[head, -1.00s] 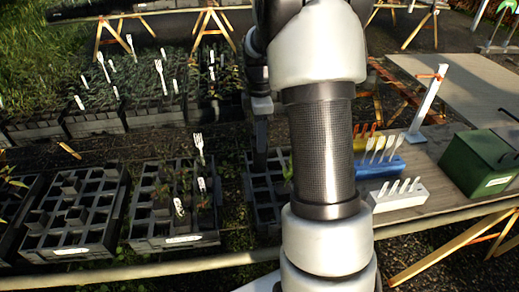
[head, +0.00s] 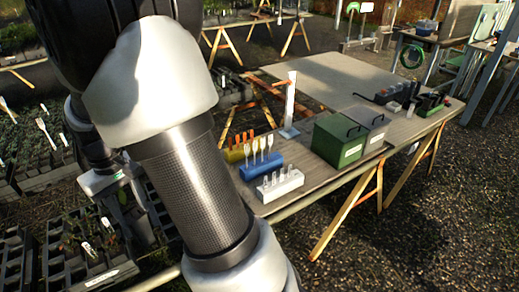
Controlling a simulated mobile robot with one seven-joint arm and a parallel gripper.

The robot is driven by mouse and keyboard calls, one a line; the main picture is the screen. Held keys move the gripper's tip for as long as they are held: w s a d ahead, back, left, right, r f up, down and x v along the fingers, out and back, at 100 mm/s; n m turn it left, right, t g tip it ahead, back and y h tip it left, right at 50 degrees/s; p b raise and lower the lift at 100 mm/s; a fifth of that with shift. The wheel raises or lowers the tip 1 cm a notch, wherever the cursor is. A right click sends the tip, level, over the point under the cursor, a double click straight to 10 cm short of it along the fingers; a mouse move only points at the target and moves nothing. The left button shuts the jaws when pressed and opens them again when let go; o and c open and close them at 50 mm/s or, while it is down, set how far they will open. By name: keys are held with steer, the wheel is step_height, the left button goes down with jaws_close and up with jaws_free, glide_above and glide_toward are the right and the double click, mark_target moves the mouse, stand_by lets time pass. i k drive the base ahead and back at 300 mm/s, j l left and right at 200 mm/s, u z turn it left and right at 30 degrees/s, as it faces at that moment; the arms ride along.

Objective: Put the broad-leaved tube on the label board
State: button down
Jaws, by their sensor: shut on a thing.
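My gripper (head: 127,208) hangs at the left, pointing down over the black crates, partly behind my own arm. It is shut on a dark tube with a bit of green leaf (head: 122,196), which looks like the broad-leaved tube. The tube's lower part is hard to make out against the dark crate. I cannot tell for sure which surface is the label board.
A green box (head: 338,141) and a grey box (head: 364,130) stand right of the blocks. A white post (head: 290,103) rises behind them. Black crates with plants and white labels (head: 88,262) fill the lower left. The grey tabletop (head: 345,82) behind is largely clear.

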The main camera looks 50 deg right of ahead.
mark_target(289, 151)
steer(key=l+z, duration=0.15)
steer(key=l, duration=0.65)
steer(key=l+z, duration=0.1)
steer(key=l, duration=0.65)
steer(key=l+z, duration=0.15)
steer(key=l, duration=0.65)
steer(key=i+l+z, duration=0.15)
steer(key=l, duration=0.6)
